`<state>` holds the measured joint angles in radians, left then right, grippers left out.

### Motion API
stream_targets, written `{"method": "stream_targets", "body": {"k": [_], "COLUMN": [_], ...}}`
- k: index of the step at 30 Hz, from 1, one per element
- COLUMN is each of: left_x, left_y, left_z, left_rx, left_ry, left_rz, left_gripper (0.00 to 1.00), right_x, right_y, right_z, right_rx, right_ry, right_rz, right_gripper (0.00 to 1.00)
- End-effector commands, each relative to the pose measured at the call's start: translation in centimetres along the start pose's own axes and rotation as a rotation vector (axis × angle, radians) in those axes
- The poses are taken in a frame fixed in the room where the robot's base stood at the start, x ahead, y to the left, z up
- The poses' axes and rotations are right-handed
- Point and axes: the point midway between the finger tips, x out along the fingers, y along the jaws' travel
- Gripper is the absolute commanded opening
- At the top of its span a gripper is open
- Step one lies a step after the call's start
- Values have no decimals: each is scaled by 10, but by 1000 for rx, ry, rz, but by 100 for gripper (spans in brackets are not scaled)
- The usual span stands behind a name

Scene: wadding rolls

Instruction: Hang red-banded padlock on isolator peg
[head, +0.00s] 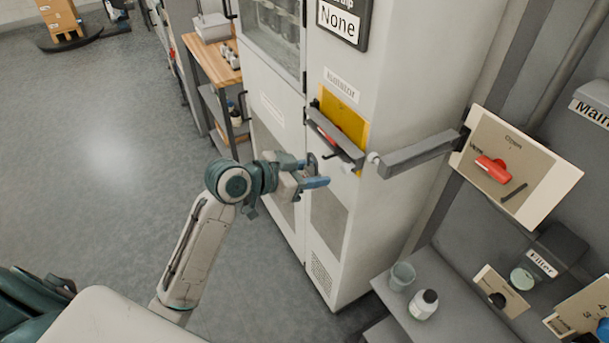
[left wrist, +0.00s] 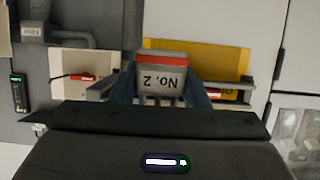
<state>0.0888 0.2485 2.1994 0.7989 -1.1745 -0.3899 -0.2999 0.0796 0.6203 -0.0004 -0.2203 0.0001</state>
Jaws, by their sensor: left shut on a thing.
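My left gripper (head: 310,173) is shut on the red-banded padlock, in front of the cabinet's isolator panel. In the left wrist view, the padlock (left wrist: 161,84) is a grey block with a red band and upside-down "No. 2" lettering, between the blue fingers. The yellow isolator plate (head: 350,123) is right of and beyond the gripper, under an "Isolator" label. A grey bar crosses it, with a small dark peg (head: 331,155) near its lower edge. The padlock appears apart from the peg. My right gripper is out of view.
A grey arm-like bar (head: 418,154) sticks out right of the isolator. A panel with a red handle (head: 493,168) is farther right. A cup (head: 402,276) and white bottle (head: 424,305) stand on a grey ledge at lower right.

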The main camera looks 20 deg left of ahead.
Motion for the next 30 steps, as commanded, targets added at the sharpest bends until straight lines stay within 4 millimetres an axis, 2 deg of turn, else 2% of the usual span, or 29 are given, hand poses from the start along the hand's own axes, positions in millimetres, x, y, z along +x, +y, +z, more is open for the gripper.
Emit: {"method": "stream_targets", "body": {"k": [20,30], "left_x": [39,52], "left_y": [0,0], "left_z": [-13,-10], "left_rx": [0,0], "left_ry": [3,1], "left_rz": [0,0], "left_gripper": [15,15], "right_x": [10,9], "right_y": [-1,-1], "right_z": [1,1], "right_rx": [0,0], "right_ry": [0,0], "right_rz": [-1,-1], "right_gripper": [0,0]}}
